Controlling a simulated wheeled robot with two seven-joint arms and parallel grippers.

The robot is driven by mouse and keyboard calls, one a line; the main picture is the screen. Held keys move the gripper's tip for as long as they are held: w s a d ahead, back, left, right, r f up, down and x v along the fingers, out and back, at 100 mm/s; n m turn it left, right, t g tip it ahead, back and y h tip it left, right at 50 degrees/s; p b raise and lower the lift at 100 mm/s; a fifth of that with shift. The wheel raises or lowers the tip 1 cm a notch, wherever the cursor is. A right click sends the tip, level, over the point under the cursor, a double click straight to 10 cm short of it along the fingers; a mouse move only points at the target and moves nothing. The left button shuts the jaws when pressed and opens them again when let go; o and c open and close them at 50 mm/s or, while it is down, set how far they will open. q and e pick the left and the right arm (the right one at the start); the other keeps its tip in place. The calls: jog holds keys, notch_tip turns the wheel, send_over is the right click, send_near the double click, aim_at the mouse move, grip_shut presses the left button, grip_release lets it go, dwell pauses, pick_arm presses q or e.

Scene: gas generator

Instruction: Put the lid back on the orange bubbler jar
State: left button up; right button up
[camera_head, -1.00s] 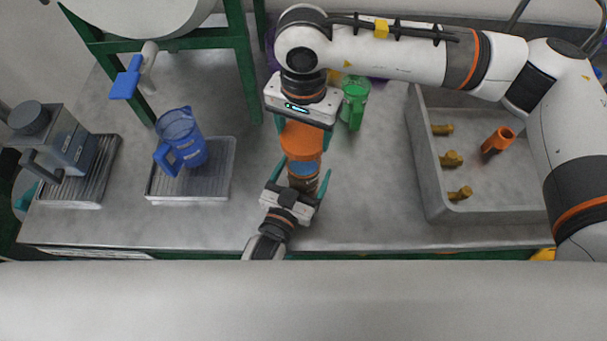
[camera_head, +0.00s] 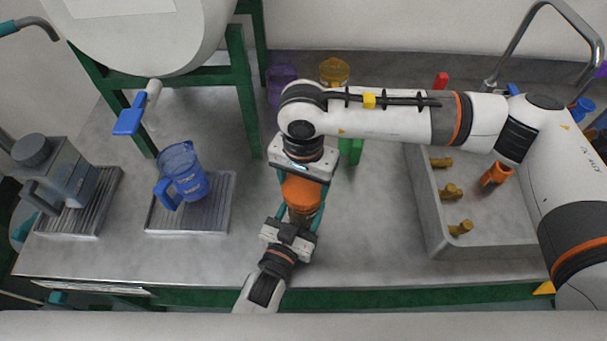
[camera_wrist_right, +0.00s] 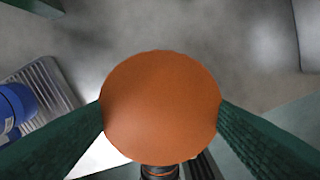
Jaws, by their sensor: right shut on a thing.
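The orange lid (camera_head: 302,190) is between the fingers of my right gripper (camera_head: 302,182), which is shut on it from above. The right wrist view shows the lid's round orange top (camera_wrist_right: 160,105) between both dark green fingers. The orange bubbler jar (camera_head: 301,216) is directly below the lid, mostly hidden by the lid and grippers. The lid looks in line with the jar and right at its top; whether it is fully seated I cannot tell. My left gripper (camera_head: 297,213) has its teal fingers on both sides of the jar and looks shut on it.
A blue jug (camera_head: 181,178) stands on a ribbed tray (camera_head: 220,205) to the left, with a grey canister (camera_head: 65,168) further left. A sink (camera_head: 435,215) with several brass fittings is at right. Purple and yellow containers (camera_head: 334,71) stand behind my right arm.

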jog(key=shift+f, duration=0.1)
dwell(0.4)
jog(key=shift+f, duration=0.8)
jog(key=shift+f, duration=0.55)
